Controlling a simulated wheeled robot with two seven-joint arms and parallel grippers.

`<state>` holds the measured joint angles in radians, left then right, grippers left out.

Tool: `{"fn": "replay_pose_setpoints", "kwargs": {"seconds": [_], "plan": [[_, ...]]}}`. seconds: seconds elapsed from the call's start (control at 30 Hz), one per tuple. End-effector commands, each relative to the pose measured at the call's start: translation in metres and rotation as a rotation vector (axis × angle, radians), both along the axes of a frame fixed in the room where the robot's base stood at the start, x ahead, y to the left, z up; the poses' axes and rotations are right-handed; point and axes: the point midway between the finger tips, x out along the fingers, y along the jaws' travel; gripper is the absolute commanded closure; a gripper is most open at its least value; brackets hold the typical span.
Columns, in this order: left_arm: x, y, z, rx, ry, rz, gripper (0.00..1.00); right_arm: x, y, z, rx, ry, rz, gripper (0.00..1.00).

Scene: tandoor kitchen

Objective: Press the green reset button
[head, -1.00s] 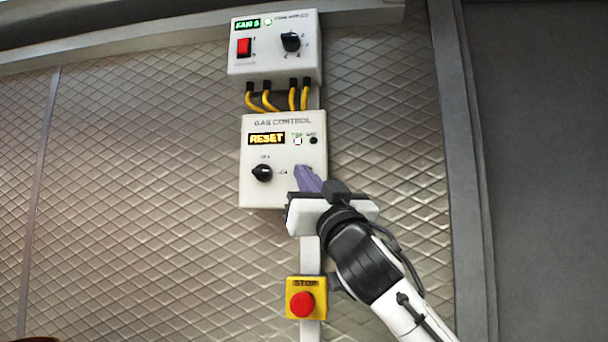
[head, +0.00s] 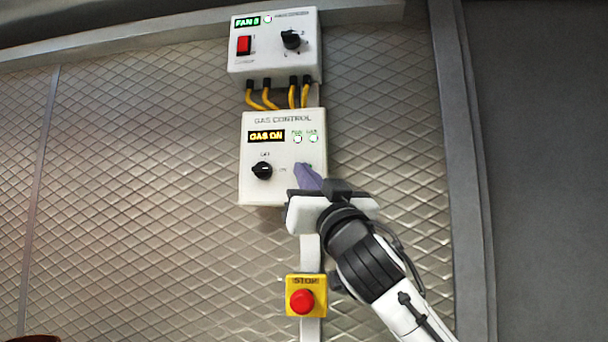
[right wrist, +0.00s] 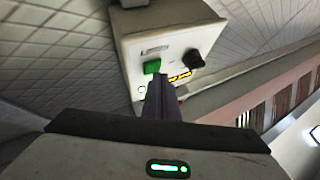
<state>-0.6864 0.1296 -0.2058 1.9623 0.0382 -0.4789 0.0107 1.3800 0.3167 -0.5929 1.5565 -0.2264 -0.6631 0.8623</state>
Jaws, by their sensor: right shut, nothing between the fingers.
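The white gas control box (head: 252,192) hangs on the wall. Its display (head: 266,136) reads GAS ON, and two small lamps (head: 305,138) beside it are lit green. The green button (right wrist: 152,66) shows in the right wrist view; in the head view my right gripper hides it. My right gripper (head: 307,178) is shut and empty, its purple fingers at the box's lower right front. The fingers (right wrist: 161,86) also show in the right wrist view, with their tips close to the green button. I cannot tell whether they touch it. My left gripper is not in view.
A black knob (head: 262,170) is on the box, left of my fingers. A fan box (head: 262,66) with a red switch (head: 244,46) hangs above, joined by yellow cables. A yellow stop box with a red button (head: 302,301) is below. The wall at left is clear.

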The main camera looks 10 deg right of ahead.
Motion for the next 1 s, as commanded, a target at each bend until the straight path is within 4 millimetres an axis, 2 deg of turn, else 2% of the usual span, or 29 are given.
{"fn": "replay_pose_setpoints", "kwargs": {"seconds": [0.47, 0.83, 1.0], "plan": [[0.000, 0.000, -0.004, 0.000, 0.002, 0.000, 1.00, -0.008, 0.004, 0.000, -0.001, -0.002, 0.003, 1.00], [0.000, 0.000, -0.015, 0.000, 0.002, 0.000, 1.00, -0.042, 0.018, -0.001, 0.000, -0.003, 0.004, 1.00], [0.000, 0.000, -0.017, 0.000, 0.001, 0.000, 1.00, -0.051, 0.022, 0.000, 0.000, -0.002, 0.004, 1.00]]}}
